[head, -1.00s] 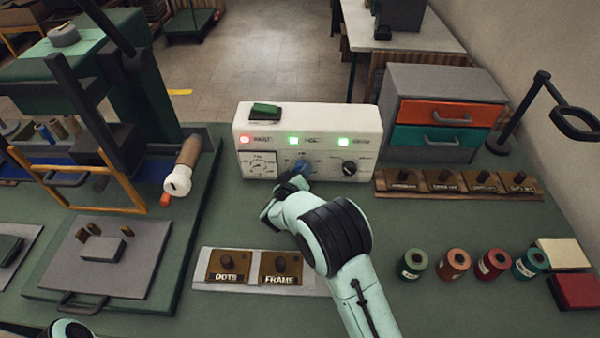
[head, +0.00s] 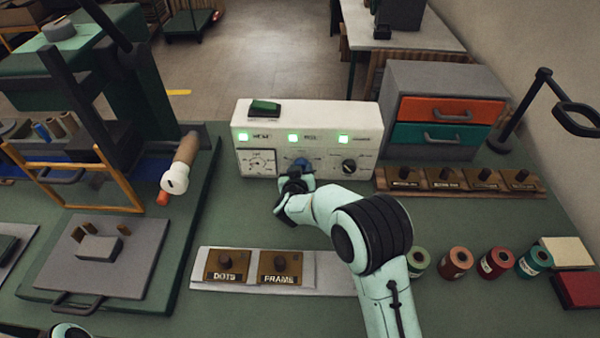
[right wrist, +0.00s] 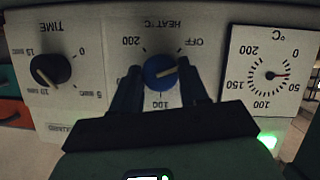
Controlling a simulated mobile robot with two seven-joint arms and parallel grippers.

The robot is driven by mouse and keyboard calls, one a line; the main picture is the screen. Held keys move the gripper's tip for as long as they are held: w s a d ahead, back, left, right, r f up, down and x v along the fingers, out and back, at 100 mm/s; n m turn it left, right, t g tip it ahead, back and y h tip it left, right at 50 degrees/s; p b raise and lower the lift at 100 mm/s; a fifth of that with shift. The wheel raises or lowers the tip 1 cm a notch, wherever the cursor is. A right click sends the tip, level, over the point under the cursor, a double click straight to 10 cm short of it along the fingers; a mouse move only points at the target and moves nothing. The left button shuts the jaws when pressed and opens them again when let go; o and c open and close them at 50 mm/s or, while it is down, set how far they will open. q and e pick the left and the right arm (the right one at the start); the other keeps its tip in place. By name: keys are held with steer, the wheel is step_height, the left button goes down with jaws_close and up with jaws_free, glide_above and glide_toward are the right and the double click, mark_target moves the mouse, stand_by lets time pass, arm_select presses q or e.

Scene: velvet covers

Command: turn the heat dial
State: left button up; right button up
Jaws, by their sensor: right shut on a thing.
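The white control box (head: 262,142) stands on the bench with a round gauge, a blue heat dial and a black time dial (head: 349,166). My right gripper (head: 296,178) is at the front of the box, its fingers shut on the heat dial (right wrist: 160,71). In the right wrist view the dial's pale pointer lies to the right, just below OFF. The gauge (right wrist: 269,75) has its needle between 0 and 50, nearer 50. The heat dial (head: 299,163) is partly visible above the gripper in the head view. My left gripper is out of view.
A press with a wooden handle (head: 183,160) stands at left. A drawer unit (head: 440,72) and labelled stamps (head: 445,181) are at right. DOTS (head: 227,265) and FRAME (head: 281,268) blocks lie in front, with several thread spools (head: 456,262) at right.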

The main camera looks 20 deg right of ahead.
steer(key=shift+m+y+b, duration=0.3)
steer(key=shift+m+b, duration=0.1)
steer(key=shift+m, duration=0.1)
steer(key=o, duration=1.1)
steer(key=shift+c, duration=0.2)
steer(key=v, duration=1.3)
steer(key=shift+s+p, duration=0.25)
steer(key=shift+p, duration=0.2)
steer(key=shift+w, duration=0.1)
